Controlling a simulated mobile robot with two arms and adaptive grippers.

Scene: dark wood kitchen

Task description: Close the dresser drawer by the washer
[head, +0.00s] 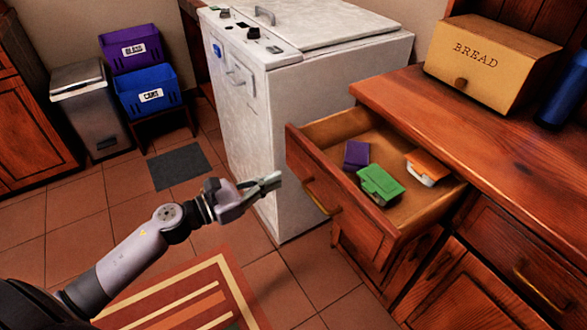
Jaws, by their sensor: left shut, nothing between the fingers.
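The dresser drawer (332,185) is pulled far out from the wooden dresser (440,110). A brass handle (322,197) is on its front. Inside lie a purple item (356,155), a green box (380,184) and an orange and white item (427,166). The white washer (300,85) stands to the left of the dresser, behind the drawer. My left gripper (273,181) is shut and empty. In the picture it is just left of the drawer front, pointing right, with a small gap between them. My right gripper is not in view.
A bread box (490,62) and a blue object (566,95) stand on the dresser top. A grey bin (88,105) and purple (133,48) and blue (148,90) crates are at the back left. A striped rug (190,292) lies on the open tiled floor.

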